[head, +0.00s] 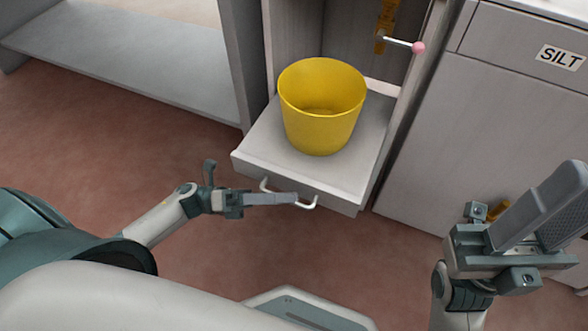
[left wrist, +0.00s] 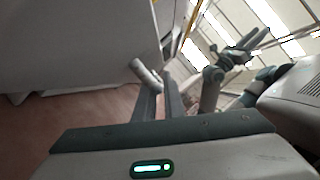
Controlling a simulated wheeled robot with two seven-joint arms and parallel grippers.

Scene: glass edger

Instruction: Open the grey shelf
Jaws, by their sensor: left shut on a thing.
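The grey shelf (head: 262,150) is a pull-out board standing out from a cabinet bay in the head view. A yellow bucket (head: 322,110) stands upright on it. A pale bar handle (head: 308,203) is on the shelf's front face. My left gripper (head: 294,198) reaches in from the left, its fingers at the handle and shut on it. In the left wrist view the handle (left wrist: 146,73) shows by the fingertips of my left gripper (left wrist: 158,82). My right gripper (head: 540,205) is at the lower right, away from the shelf; its finger gap is unclear.
A cabinet (head: 500,120) labelled SILT stands right of the shelf. A lever with a pink knob (head: 418,48) sticks out above the shelf. A low grey ledge (head: 130,70) is at the upper left. The reddish floor (head: 110,135) in front is clear.

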